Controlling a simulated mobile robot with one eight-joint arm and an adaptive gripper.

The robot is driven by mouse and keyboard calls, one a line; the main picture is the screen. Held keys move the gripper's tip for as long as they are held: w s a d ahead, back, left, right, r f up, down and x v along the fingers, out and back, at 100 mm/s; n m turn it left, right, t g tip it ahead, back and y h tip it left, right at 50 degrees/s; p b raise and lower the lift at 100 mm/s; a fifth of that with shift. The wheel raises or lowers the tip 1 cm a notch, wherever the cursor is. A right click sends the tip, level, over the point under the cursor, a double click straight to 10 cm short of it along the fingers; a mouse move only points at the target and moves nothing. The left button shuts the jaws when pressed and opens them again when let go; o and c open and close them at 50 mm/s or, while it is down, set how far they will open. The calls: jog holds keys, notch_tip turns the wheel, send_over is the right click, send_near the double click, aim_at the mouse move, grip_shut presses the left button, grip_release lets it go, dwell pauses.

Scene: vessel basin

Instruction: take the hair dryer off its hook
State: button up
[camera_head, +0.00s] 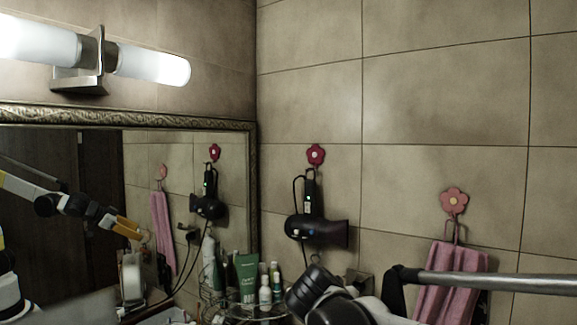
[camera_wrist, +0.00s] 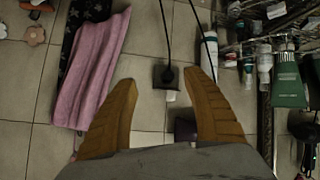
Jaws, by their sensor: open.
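The black hair dryer (camera_head: 318,232) with a purple nozzle hangs by its cord loop from a red flower hook (camera_head: 316,154) on the tiled wall in the head view. In the wrist view my gripper (camera_wrist: 160,77) is open, with two orange fingers apart and nothing visibly held. A dark purple patch (camera_wrist: 185,127) low between the fingers may be the dryer's nozzle; the palm hides the rest. In the head view my gripper shows only as orange fingers in the mirror reflection.
A pink towel (camera_head: 452,275) hangs from another flower hook (camera_head: 454,201) right of the dryer. A wire rack of bottles and a green tube (camera_head: 247,275) stands left of it, by the framed mirror (camera_head: 250,170). A metal bar (camera_head: 500,283) crosses the lower right. A wall outlet (camera_wrist: 166,75) has cords.

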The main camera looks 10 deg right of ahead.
jog(key=w+a+r+m+t+h+p, duration=0.2)
jog(key=w+r+p, duration=0.4)
jog(key=w+r, duration=0.55)
jog(key=m+t+h+p, duration=0.2)
jog(key=t+h+p, duration=0.1)
jog(key=p, duration=0.5)
send_near(308, 189)
jog(key=x, duration=0.3)
jog(key=p+x, duration=0.1)
jog(key=x, duration=0.3)
jog(key=p+x, duration=0.1)
jog(key=x, duration=0.3)
jog(key=shift+w+d+f, duration=0.1)
jog(key=shift+f, duration=0.15)
grip_shut()
jog(key=shift+r, duration=0.1)
jog(key=shift+r, duration=0.1)
